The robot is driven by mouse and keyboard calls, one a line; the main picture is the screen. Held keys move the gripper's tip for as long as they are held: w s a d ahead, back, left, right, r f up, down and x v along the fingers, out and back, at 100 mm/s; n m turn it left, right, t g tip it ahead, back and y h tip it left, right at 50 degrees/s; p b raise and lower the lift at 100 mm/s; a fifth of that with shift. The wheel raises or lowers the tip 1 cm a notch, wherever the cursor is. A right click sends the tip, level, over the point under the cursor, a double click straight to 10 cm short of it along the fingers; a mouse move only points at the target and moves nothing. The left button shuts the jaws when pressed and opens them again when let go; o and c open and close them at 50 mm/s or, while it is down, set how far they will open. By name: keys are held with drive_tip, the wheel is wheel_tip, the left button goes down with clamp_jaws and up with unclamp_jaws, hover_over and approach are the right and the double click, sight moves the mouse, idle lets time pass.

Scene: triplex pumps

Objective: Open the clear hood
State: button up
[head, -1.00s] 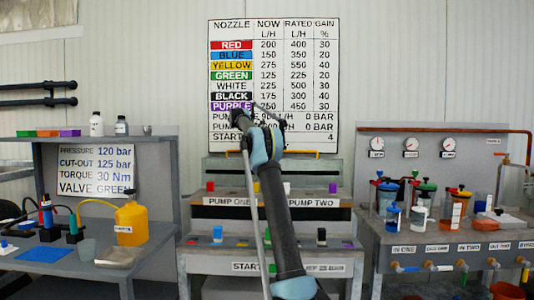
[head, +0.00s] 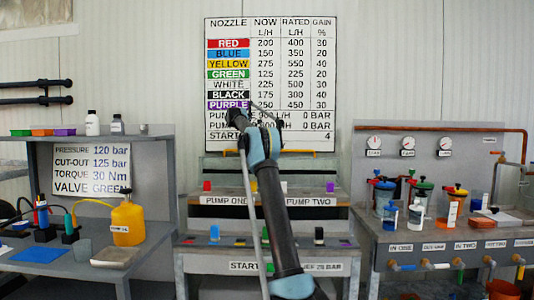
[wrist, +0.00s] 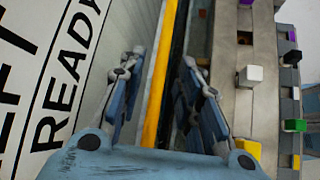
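A yellow bar (head: 298,152) crosses the back of the middle pump bench, below the wall chart, and looks like the clear hood's handle. The hood's clear panel is hard to make out. In the wrist view the yellow bar (wrist: 160,85) runs diagonally between my gripper's fingers. My gripper (wrist: 160,72) is open, with one finger on each side of the bar; contact cannot be told. In the head view my gripper (head: 265,113) shows against the lower chart, and my arm hides the bar's middle.
The middle bench (head: 190,262) carries coloured blocks and pump labels. A right bench (head: 375,235) holds several capped jars under gauges. The wall chart (head: 270,85) stands close behind my gripper.

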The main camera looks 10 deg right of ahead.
drive_tip(key=v, duration=0.7)
drive_tip(key=shift+w, duration=0.1)
drive_tip(key=shift+a+r, duration=0.15)
drive_tip(key=shift+a, duration=0.05)
drive_tip(key=shift+s+r, duration=0.1)
drive_tip(key=shift+s, duration=0.15)
drive_tip(key=s+f+m+y, duration=0.2)
drive_tip(key=s+f, duration=0.1)
drive_tip(key=s, duration=0.9)
drive_tip(key=s+f+m+y, duration=0.2)
drive_tip(key=s+f+m, duration=0.1)
drive_tip(key=s, duration=0.9)
drive_tip(key=s+f+m+y, duration=0.1)
drive_tip(key=s+f+m, duration=0.15)
drive_tip(key=s, duration=0.85)
drive_tip(key=s+a+f+m+y, duration=0.2)
drive_tip(key=s+f+m, duration=0.1)
drive_tip(key=s+f, duration=1.3)
drive_tip(key=s+a+f+m+t+y, duration=0.1)
drive_tip(key=s+a+f+m+y, duration=0.1)
drive_tip(key=s+f, duration=1.4)
drive_tip(key=shift+s+a+f+m+t+y, duration=0.3)
drive_tip(key=shift+f+m, duration=0.25)
drive_tip(key=shift+f, duration=0.35)
